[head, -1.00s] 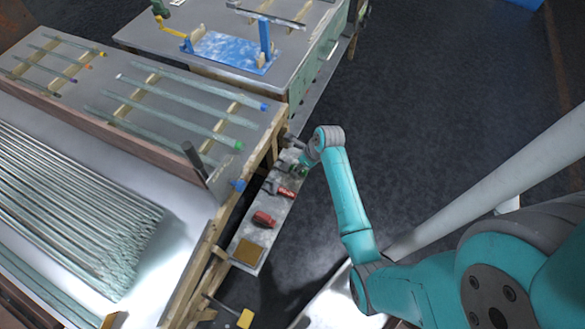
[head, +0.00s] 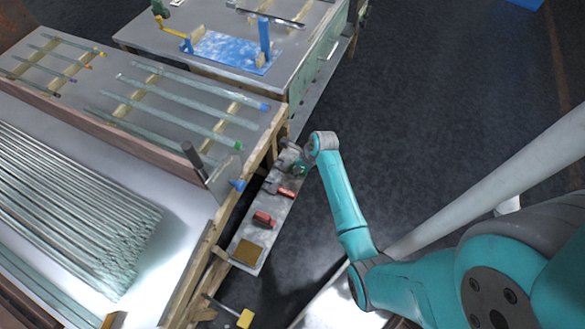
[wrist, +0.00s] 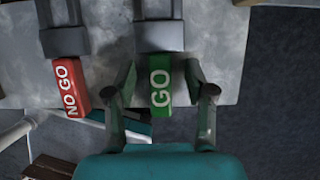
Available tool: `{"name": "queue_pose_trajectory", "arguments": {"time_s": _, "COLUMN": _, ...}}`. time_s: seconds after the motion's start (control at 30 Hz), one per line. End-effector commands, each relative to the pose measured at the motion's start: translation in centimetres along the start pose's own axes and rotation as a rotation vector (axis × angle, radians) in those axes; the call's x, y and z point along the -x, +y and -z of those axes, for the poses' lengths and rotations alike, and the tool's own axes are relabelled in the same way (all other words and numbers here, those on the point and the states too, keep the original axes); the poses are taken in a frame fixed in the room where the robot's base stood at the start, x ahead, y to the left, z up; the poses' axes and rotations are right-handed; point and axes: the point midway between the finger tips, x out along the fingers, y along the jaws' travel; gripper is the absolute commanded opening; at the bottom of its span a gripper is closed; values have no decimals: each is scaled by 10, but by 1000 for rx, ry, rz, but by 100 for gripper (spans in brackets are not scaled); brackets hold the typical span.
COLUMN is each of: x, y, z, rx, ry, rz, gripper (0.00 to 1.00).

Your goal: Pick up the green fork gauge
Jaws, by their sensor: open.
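The green fork gauge (wrist: 160,84) lies on a narrow grey shelf (wrist: 225,75), its green end marked "GO" and its grey metal part (wrist: 160,30) running up out of the wrist view. My gripper (wrist: 165,92) is open, with one finger on each side of the green end. I cannot tell whether either finger touches it. In the head view my gripper (head: 302,168) is low over the far part of the shelf and mostly hides the green gauge there.
A red gauge (wrist: 66,88) marked "NO GO" lies just left of the green one. Farther along the shelf are another red piece (head: 264,220) and a yellow-brown block (head: 248,252). The rack table (head: 190,135) with glass tubes stands directly left. Open floor is on the right.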

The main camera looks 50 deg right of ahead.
Motion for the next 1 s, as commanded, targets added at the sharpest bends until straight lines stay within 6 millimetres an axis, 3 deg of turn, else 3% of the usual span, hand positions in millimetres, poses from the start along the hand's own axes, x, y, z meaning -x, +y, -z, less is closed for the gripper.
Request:
{"name": "queue_pose_trajectory", "arguments": {"time_s": 0.33, "x": -1, "y": 0, "z": 0, "rx": 0, "ry": 0, "rz": 0, "gripper": 54}}
{"name": "queue_pose_trajectory", "arguments": {"time_s": 0.57, "x": -1, "y": 0, "z": 0, "rx": 0, "ry": 0, "rz": 0, "gripper": 0}}
{"name": "queue_pose_trajectory", "arguments": {"time_s": 1.0, "x": 6, "y": 0, "z": -3, "rx": 0, "ry": -1, "rz": 2, "gripper": 0}}
